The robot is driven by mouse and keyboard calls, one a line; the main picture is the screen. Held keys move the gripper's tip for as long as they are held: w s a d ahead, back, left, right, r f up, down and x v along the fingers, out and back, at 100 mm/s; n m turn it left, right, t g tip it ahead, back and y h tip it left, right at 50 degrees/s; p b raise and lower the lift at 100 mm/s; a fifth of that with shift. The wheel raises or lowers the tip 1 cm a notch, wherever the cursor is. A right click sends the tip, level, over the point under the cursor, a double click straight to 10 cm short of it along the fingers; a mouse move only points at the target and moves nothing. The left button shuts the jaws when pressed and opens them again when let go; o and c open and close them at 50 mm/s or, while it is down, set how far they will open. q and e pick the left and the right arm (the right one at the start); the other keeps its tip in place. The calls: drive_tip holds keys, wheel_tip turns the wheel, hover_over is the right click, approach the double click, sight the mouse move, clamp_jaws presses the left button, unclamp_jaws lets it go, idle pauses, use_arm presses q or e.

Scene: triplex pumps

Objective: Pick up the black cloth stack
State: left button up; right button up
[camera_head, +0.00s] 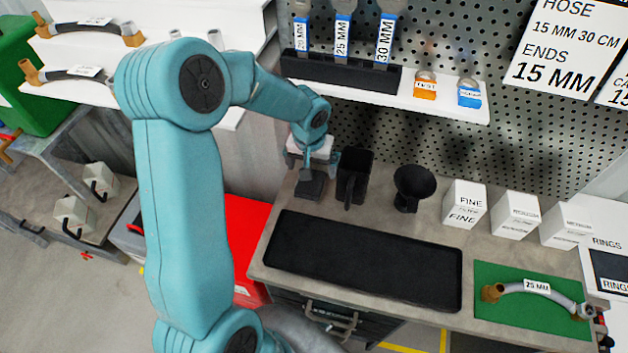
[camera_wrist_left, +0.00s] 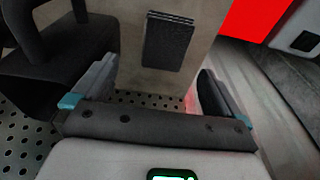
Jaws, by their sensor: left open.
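The black cloth stack (camera_head: 311,187) lies on the grey-brown counter (camera_head: 274,228) at its back left end, beside a black jug. In the left wrist view the stack (camera_wrist_left: 168,42) is a small dark layered block lying flat on the counter. My left gripper (camera_head: 314,162) reaches down from the left just above and behind the stack. Its fingers are apart with nothing between them; in the left wrist view the gripper (camera_wrist_left: 160,82) has the stack ahead, beyond the fingers. A gap in height is hard to judge. My right gripper is not seen.
The black jug (camera_head: 354,175) stands close right of the stack, then a black funnel (camera_head: 414,186) and white boxes (camera_head: 464,204). A black tray (camera_head: 362,262) lies in front. A green mat (camera_head: 530,312) holds a hose. A shelf (camera_head: 380,92) overhangs behind.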

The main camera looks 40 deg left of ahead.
sight(310, 182)
use_arm(q)
drive_tip(key=shift+s+f, duration=0.1)
drive_tip(key=shift+f, duration=0.5)
drive_tip(key=shift+s+f, duration=0.25)
drive_tip(key=shift+s+a+f, duration=0.1)
drive_tip(key=shift+a+f, duration=0.1)
drive_tip(key=shift+a, duration=0.05)
drive_tip(key=f+p, duration=0.1)
drive_tip(key=f, duration=0.1)
drive_tip(key=w+f, duration=0.1)
drive_tip(key=f, duration=0.1)
drive_tip(key=shift+w+a+p, duration=0.15)
drive_tip(key=shift+w+p, duration=0.05)
drive_tip(key=shift+p, duration=0.15)
drive_tip(key=shift+f, duration=0.4)
drive_tip(key=shift+s+a+f, duration=0.15)
drive_tip(key=shift+s+a, duration=0.05)
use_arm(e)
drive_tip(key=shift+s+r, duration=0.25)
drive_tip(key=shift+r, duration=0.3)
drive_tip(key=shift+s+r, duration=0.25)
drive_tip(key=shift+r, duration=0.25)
